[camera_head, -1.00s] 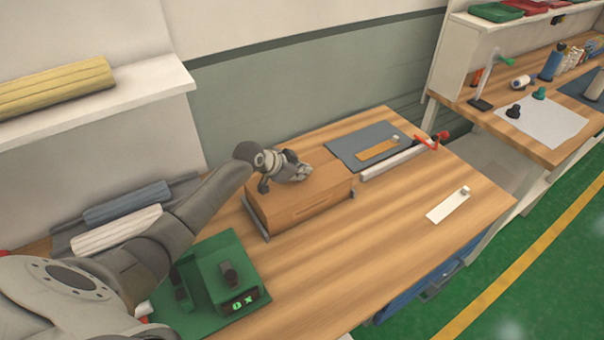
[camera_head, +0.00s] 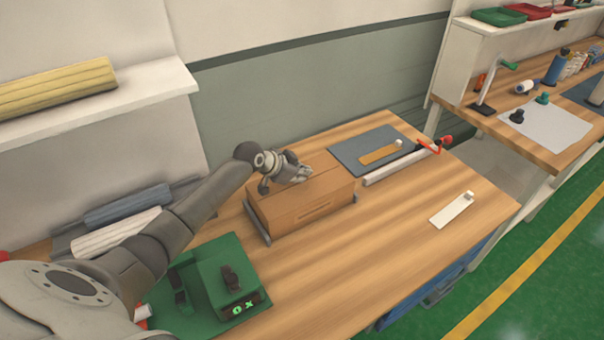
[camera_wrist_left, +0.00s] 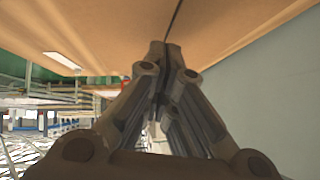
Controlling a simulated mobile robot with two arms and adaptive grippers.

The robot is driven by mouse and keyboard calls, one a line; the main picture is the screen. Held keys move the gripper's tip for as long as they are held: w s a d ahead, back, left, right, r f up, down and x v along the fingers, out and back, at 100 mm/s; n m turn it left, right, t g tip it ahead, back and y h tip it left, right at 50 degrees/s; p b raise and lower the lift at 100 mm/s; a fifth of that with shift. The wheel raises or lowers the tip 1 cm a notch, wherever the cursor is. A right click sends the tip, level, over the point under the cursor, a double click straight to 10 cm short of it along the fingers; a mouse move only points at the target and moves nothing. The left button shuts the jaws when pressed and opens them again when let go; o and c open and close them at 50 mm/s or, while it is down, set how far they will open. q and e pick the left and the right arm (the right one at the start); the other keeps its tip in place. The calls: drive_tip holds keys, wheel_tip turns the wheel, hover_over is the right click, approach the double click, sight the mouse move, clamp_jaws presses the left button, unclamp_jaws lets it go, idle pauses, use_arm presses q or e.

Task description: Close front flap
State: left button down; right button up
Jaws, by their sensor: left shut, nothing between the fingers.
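A brown cardboard box (camera_head: 304,206) stands on the wooden workbench, between two metal rails. Its top looks covered, with a dark seam line running along it. The box top also shows in the left wrist view (camera_wrist_left: 100,28), where the seam runs up from my fingertips. My left gripper (camera_head: 300,176) is over the top of the box, with its fingers together and empty. In the left wrist view the gripper (camera_wrist_left: 160,62) has its fingertips at the seam; I cannot tell if they touch the cardboard. My right gripper is not in view.
A green device (camera_head: 226,284) stands on the bench, left of the box. A grey mat (camera_head: 350,153) with a tan strip and a metal bar with a red handle (camera_head: 436,145) lie beyond the box. A white strip (camera_head: 452,210) lies right. The front bench top is mostly clear.

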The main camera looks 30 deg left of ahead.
use_arm(q)
drive_tip(key=v, duration=1.2)
drive_tip(key=shift+r, duration=0.15)
